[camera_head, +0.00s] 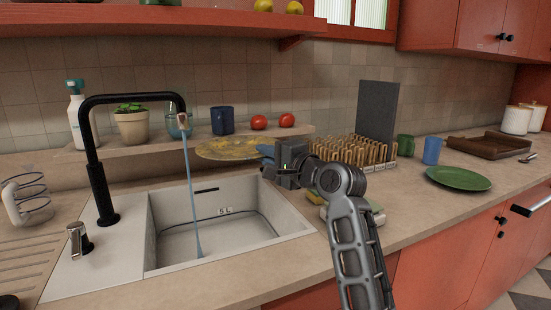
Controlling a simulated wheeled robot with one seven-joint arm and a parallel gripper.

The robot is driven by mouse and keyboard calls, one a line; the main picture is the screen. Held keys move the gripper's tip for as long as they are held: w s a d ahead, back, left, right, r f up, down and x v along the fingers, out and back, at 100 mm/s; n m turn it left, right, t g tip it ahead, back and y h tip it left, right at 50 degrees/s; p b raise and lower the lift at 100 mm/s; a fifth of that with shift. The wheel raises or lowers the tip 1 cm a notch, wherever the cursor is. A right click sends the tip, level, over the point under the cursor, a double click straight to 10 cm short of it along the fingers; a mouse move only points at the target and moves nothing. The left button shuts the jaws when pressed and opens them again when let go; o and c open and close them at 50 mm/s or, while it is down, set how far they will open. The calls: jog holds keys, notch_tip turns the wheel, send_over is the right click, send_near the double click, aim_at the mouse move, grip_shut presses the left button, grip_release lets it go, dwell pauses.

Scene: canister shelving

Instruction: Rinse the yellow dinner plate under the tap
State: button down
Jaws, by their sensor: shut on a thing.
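The yellow dinner plate (228,149) is held roughly level above the back right part of the sink (160,232), with darker marks on its surface. My gripper (266,157) is shut on the plate's right edge; its fingertips are partly hidden by the gripper body. The black tap (92,160) arches over the sink from the left. A stream of water (191,195) runs from its spout into the basin. The stream falls just left of the plate in the picture; I cannot tell whether they touch.
A wooden dish rack (352,151) stands behind my arm. A green plate (458,178) and a blue cup (432,151) sit on the counter at right. A ledge behind the sink holds a potted plant (131,125), a dark blue mug (222,120) and tomatoes (259,122).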

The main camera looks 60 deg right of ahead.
aim_at(250, 150)
jog(key=shift+w+a+f+b, duration=0.1)
jog(key=shift+w+b, duration=0.15)
jog(key=shift+w, duration=0.5)
jog(key=shift+w+f+b, duration=0.15)
jog(key=shift+w+b, duration=0.1)
jog(key=shift+w, duration=0.5)
jog(key=shift+w+a+f+b, duration=0.1)
jog(key=shift+w+b, duration=0.15)
jog(key=shift+w, duration=0.5)
jog(key=shift+w+f+p, duration=0.15)
jog(key=shift+w+f, duration=0.05)
jog(key=shift+w, duration=0.7)
jog(key=shift+w+f+p, duration=0.15)
jog(key=shift+w, duration=0.75)
jog(key=shift+d, duration=0.15)
jog(key=shift+d, duration=0.45)
jog(key=shift+a, duration=0.1)
jog(key=shift+a+p, duration=0.5)
jog(key=shift+p, duration=0.1)
jog(key=shift+d, duration=0.15)
jog(key=shift+d, duration=0.45)
